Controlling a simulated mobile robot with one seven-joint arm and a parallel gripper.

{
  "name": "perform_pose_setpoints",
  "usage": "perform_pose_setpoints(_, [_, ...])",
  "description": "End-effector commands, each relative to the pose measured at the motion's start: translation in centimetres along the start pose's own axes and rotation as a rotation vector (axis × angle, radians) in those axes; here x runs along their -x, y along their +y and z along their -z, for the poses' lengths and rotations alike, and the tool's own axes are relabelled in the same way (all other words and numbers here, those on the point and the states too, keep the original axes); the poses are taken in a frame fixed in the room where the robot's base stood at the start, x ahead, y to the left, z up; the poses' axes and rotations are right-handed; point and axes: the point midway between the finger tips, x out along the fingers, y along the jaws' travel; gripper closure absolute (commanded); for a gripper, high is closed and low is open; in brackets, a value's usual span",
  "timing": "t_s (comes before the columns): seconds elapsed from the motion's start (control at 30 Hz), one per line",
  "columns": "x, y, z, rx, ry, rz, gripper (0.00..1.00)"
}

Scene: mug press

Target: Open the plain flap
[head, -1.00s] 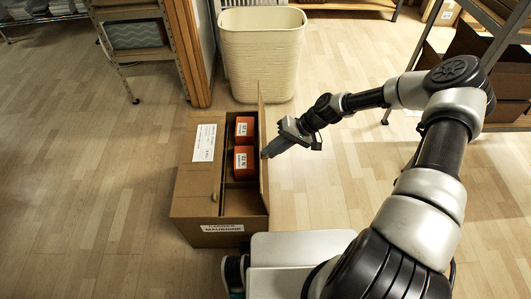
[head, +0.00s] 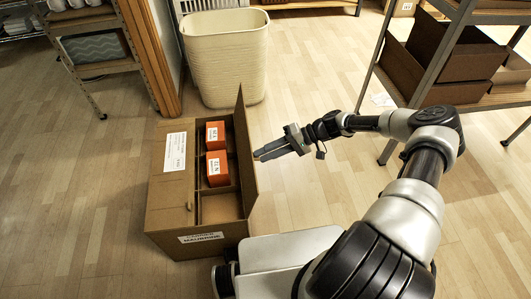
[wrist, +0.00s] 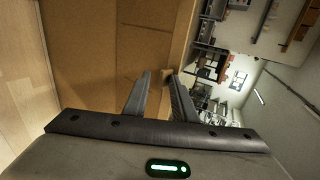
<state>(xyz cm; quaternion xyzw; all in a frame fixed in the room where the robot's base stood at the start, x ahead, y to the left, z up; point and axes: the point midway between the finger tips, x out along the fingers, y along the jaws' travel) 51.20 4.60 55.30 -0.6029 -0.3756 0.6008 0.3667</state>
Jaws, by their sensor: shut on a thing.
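The brown cardboard box (head: 215,246) stands on the floor. Its plain flap (head: 241,145) stands up along the right side, roughly upright, and the right half of the box is uncovered. The other flap (head: 167,192), with a white label, lies flat over the left half. My gripper (head: 257,156) comes from the right and is shut on the plain flap's free edge. In the wrist view the flap (wrist: 100,45) fills the upper left, and the fingers (wrist: 160,88) reach its edge; the exact contact is hard to see.
Two orange labelled boxes (head: 216,133) (head: 217,168) sit in the uncovered half, beside empty compartments. A cream bin (head: 225,65) stands behind the box. Shelving with brown trays (head: 455,60) is at right.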

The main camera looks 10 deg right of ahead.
Motion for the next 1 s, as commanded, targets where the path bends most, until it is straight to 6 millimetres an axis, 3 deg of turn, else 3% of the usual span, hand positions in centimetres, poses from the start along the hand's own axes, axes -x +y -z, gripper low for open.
perform_pose_setpoints(0.03, [-0.93, 2.39, -0.41, -0.002, 0.002, -0.042, 1.00])
perform_pose_setpoints(0.2, [-0.94, 2.39, -0.42, -0.002, 0.002, -0.042, 1.00])
perform_pose_setpoints(0.23, [-0.94, 2.38, -0.43, -0.002, 0.002, -0.042, 0.72])
perform_pose_setpoints(0.37, [-0.92, 2.31, -0.45, -0.002, 0.001, -0.041, 0.59])
perform_pose_setpoints(1.0, [-0.77, 2.16, -0.52, -0.006, 0.002, -0.040, 0.64])
